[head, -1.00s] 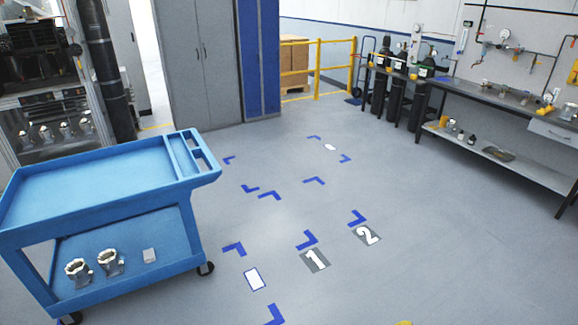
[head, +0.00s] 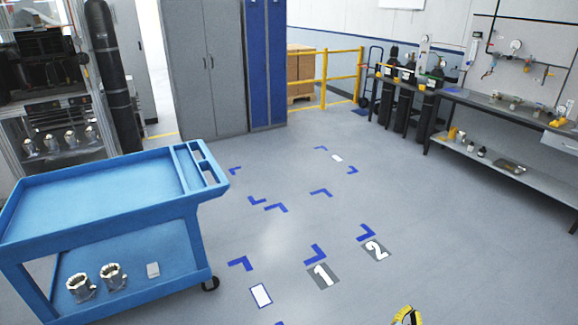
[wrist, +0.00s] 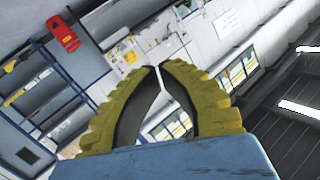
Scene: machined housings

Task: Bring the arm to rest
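My gripper (wrist: 160,68) shows in the wrist view as two yellow ribbed fingers with dark inner faces. The fingertips come almost together at the top, with a gap lower down between the fingers. Only background shows in that gap, so nothing is held. In the head view a small yellow part of my gripper (head: 407,316) shows at the bottom edge, right of centre. The rest of my arm is outside the head view.
A workbench (head: 510,108) lines the right wall. The marked floor (head: 300,235) between them is clear.

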